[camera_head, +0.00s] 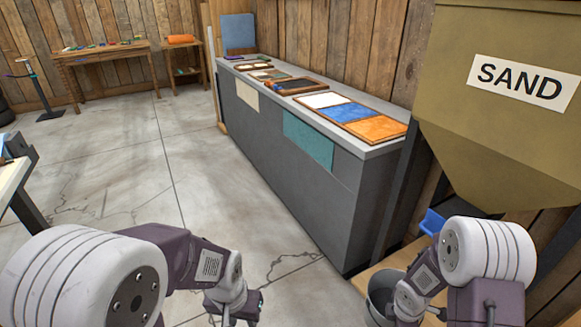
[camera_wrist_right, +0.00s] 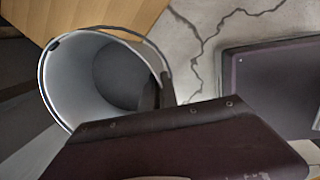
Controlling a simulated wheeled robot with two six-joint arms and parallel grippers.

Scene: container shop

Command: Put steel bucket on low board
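The grey steel bucket (camera_head: 379,287) is at the lower right of the head view, partly behind my right arm. In the right wrist view the bucket (camera_wrist_right: 88,88) shows its open mouth and thin bail handle. The dark fingers of my right gripper (camera_wrist_right: 159,92) are close together on either side of its rim, one inside and one outside. The low wooden board (camera_head: 400,260) lies beside the bucket under the sand hopper, and also in the wrist view (camera_wrist_right: 115,14). I cannot tell whether the bucket touches it. My left gripper (camera_head: 236,308) hangs empty over the floor; its opening is unclear.
The sand hopper (camera_head: 500,105) overhangs the board at right. A blue object (camera_head: 432,222) is near the board's back. The long grey counter (camera_head: 290,150) carries sample panels and stands left of the hopper. Cracked concrete floor (camera_head: 130,190) is open to the left.

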